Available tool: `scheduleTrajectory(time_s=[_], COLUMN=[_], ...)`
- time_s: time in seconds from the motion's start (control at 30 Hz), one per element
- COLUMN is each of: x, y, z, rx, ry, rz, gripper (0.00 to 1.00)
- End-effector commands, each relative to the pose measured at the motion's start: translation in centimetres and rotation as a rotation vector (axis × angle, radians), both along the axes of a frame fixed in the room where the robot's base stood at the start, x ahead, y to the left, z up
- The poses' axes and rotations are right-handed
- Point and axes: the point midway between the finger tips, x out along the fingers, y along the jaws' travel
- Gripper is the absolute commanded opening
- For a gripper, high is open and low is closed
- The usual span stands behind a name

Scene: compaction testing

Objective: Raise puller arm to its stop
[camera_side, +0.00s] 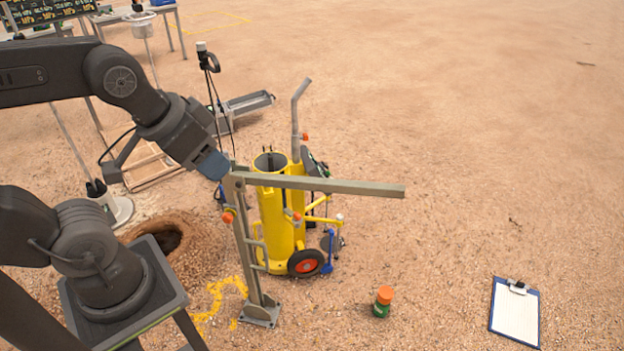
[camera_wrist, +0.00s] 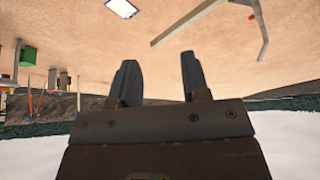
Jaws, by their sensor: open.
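The puller arm (camera_side: 345,186) is a long grey-green beam at the top of a post (camera_side: 245,250) bolted to a foot plate. It reaches to the right, nearly level, across the front of a yellow cylinder machine. My gripper (camera_side: 218,166) is at the left, by the post's top and the beam's pivot end; its fingertips are hard to make out in the side view. In the wrist view my gripper (camera_wrist: 158,80) has its two fingers apart with nothing between them. A pale bar, probably the puller arm (camera_wrist: 188,21), lies beyond the fingers, upper right.
The yellow wheeled machine (camera_side: 272,215) stands close behind the post, with a bent grey handle (camera_side: 295,120). A hole (camera_side: 165,238) is dug left of the post. A green jar with orange lid (camera_side: 382,302) and a clipboard (camera_side: 515,312) lie right. Ground farther right is clear.

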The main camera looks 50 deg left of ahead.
Motion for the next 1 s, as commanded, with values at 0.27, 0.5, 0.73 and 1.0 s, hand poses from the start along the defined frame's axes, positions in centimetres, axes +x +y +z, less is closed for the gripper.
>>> scheduleTrajectory(time_s=[0.27,0.5,0.73,1.0], x=[0.0,0.0,2.5,12.4], y=[0.0,0.0,-0.2,-0.9], z=[0.0,0.0,1.0,2.4], rx=[0.000,0.000,0.011,0.034], ry=[0.000,0.000,0.026,0.088], rz=[0.000,0.000,-0.062,-0.298], gripper=[0.43,0.44,0.55,0.55])
